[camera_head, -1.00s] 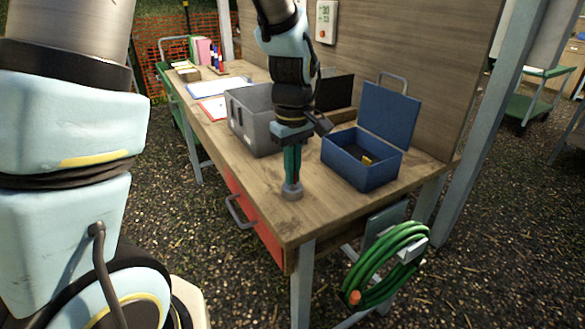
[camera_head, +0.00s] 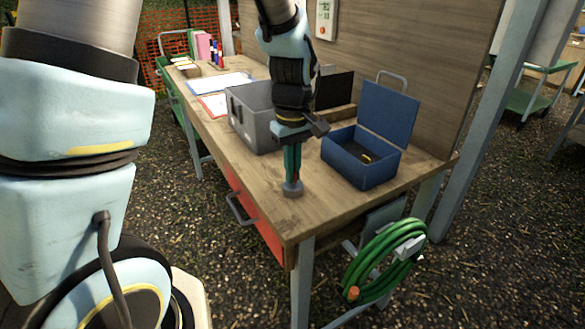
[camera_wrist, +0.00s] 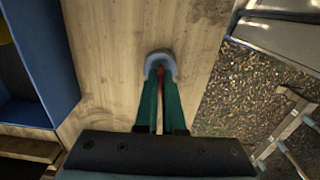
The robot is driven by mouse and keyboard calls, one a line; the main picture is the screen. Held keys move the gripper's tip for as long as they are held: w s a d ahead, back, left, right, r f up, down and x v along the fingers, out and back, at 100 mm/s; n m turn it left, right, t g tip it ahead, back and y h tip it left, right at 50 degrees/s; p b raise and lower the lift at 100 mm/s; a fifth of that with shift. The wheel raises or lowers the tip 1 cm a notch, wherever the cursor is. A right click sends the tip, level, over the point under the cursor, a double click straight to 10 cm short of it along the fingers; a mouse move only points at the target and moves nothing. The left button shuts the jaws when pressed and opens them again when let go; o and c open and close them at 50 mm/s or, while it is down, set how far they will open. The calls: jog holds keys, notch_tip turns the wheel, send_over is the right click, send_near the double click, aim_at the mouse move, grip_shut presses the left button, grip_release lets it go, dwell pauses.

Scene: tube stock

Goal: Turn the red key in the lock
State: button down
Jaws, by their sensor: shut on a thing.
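My gripper (camera_head: 292,178) points straight down over the near end of the wooden table. Its green fingers are shut on the red key (camera_wrist: 160,71), of which only a thin red strip shows between the fingers in the wrist view. The key stands at the round grey lock (camera_head: 293,189) on the table top. The lock also shows in the wrist view (camera_wrist: 161,57), as a grey ring around the fingertips. The fingers hide most of the key, and how far it is turned cannot be told.
An open blue box (camera_head: 362,169) stands right of my gripper, its lid up. A grey bin (camera_head: 250,118) stands behind to the left. A red drawer (camera_head: 262,222) is below the table top. A green hose (camera_head: 382,262) hangs at the table's end.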

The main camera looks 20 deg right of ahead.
jog(key=c, duration=0.9)
grip_release()
jog(key=shift+c, duration=0.2)
